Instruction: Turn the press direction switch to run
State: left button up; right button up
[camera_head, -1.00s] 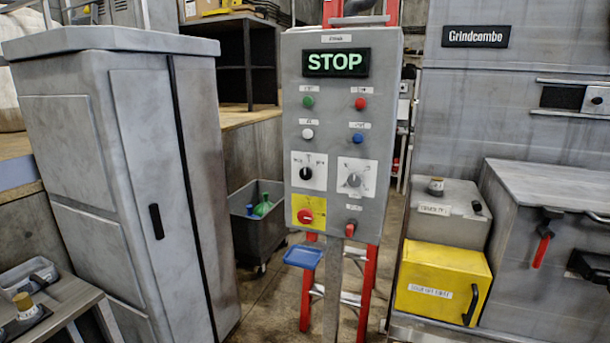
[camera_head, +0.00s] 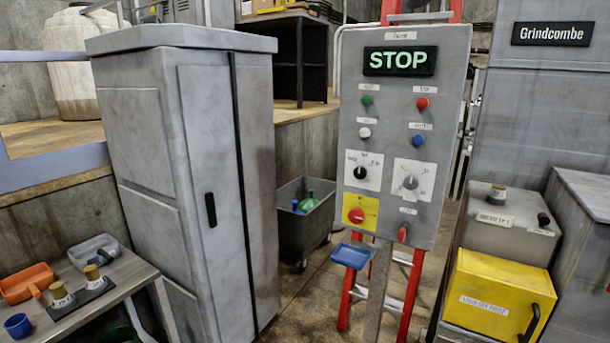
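A grey control panel (camera_head: 400,140) stands upright on a post in front of a red frame, right of centre. Its lit display (camera_head: 399,61) reads STOP. Below are green, red, white and blue buttons. Under them sit a black rotary switch (camera_head: 360,172) on a white plate at left and a grey dial (camera_head: 411,182) on a white plate at right. Lower are a red knob (camera_head: 356,215) on a yellow plate and a small red switch (camera_head: 403,232). The labels are too small to read, so I cannot tell which is the press direction switch. Neither gripper is in view.
A tall grey cabinet (camera_head: 150,150) stands left of the panel. A dark wheeled bin (camera_head: 303,225) with bottles is between them. A yellow box (camera_head: 490,290) is at right. A bench (camera_head: 110,285) with scoops is at lower left. A blue tray (camera_head: 350,256) juts out below the panel.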

aim_at(360, 173)
jog(key=u, duration=0.05)
jog(key=i, duration=0.5)
jog(key=z, duration=1.9)
